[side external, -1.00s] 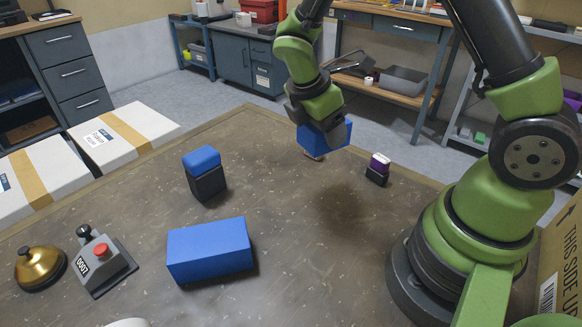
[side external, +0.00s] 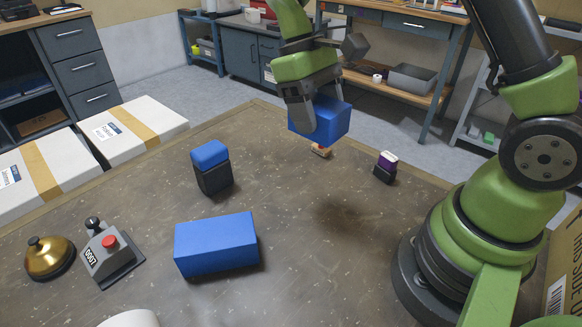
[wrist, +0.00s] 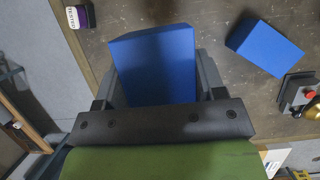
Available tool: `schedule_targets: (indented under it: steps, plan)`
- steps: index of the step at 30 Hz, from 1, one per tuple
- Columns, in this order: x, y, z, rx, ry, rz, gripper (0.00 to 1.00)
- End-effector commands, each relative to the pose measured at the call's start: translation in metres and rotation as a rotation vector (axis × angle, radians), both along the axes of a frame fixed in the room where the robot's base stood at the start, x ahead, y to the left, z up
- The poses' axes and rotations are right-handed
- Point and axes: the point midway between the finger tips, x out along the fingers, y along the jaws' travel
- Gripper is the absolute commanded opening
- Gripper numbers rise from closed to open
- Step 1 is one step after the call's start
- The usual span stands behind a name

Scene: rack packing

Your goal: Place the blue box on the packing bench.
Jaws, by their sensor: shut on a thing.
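My gripper (side external: 312,108) is shut on a blue box (side external: 328,122) above the far part of the brown bench top (side external: 300,220). The held box is tilted and looks raised off the surface. In the wrist view it sits between the fingers (wrist: 155,65). A second, larger-looking blue box (side external: 216,246) lies on the bench top near the front, apart from my gripper; it also shows in the wrist view (wrist: 265,48).
A blue-topped dark block (side external: 212,170), a purple stamp (side external: 386,167) and a small pale-and-orange item (side external: 321,150) are on the bench top. A brass bell (side external: 48,256) and red-button device (side external: 108,252) stand at left. White cartons (side external: 130,130) lie beyond the left edge.

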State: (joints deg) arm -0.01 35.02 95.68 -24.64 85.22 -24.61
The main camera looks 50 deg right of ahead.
Motion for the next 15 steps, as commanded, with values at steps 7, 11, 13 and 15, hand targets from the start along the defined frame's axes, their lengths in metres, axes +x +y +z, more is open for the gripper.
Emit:
schedule_targets:
  steps: [7,11,13,15]
  plan:
    - [0.000,-0.001,-0.001,-0.001,0.000,0.013,0.32]
    - [-0.002,-0.012,-0.009,-0.001,0.004,0.144,0.32]
    - [-0.003,-0.023,-0.017,-0.001,0.006,0.301,0.32]
    - [-0.003,-0.036,-0.027,0.000,0.007,0.529,0.32]
